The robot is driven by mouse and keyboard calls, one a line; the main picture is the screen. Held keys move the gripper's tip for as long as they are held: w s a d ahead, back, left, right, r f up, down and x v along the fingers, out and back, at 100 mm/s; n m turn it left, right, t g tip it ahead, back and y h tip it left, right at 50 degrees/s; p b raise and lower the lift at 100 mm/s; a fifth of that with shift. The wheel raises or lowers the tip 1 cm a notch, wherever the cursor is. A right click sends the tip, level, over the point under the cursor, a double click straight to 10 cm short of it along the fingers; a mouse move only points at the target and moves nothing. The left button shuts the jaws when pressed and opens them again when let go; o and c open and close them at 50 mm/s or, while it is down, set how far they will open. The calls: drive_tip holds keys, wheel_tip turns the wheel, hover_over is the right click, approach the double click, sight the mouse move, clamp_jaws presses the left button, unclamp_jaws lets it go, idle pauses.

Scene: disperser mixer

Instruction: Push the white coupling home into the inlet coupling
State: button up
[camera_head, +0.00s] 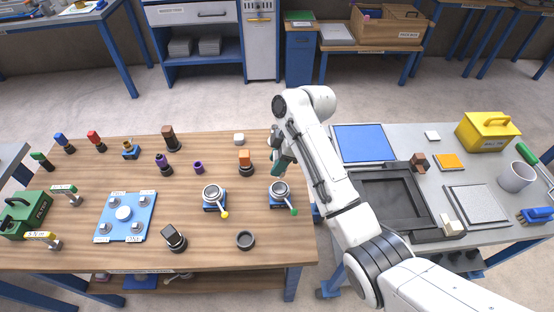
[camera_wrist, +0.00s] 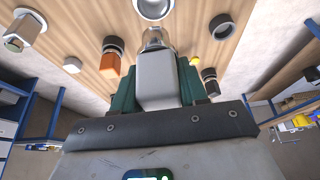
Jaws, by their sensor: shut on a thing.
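My gripper (camera_head: 279,164) has green fingers and is low over the right end of the wooden table. In the wrist view my gripper (camera_wrist: 157,90) is shut on a pale grey-white block with a metal end, which looks like the white coupling (camera_wrist: 157,78). The head view does not show the held piece clearly. Just in front of my gripper is a round silver fitting with a green handle (camera_head: 280,189); contact cannot be told. A similar fitting with a yellow handle (camera_head: 214,197) stands to its left. I cannot tell which fitting is the inlet coupling; labels are too small.
An orange-topped block (camera_head: 245,162) stands close left of my gripper. A blue plate (camera_head: 124,232) with several silver fittings lies further left. A dark ring (camera_head: 245,240) lies near the front edge. A black tray (camera_head: 425,226) is on the grey table to the right.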

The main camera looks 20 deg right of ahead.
drive_tip(key=b, duration=0.4)
hover_over(273, 189)
drive_tip(key=d, duration=0.1)
drive_tip(key=shift+s+d+f, duration=0.1)
drive_tip(key=shift+f, duration=1.35)
drive_tip(key=shift+d+f, duration=0.1)
drive_tip(key=shift+f, duration=1.3)
drive_tip(key=shift+f+b, duration=0.75)
drive_tip(key=shift+f, duration=1.4)
drive_tip(key=o, duration=1.2)
drive_tip(key=shift+f, duration=0.1)
drive_tip(key=shift+o, duration=0.4)
drive_tip(key=shift+d+r, duration=0.2)
drive_tip(key=shift+r, duration=0.35)
drive_tip(key=b+v, duration=0.1)
drive_tip(key=v, duration=0.8)
drive_tip(key=shift+s+r, duration=0.15)
drive_tip(key=shift+r, duration=0.2)
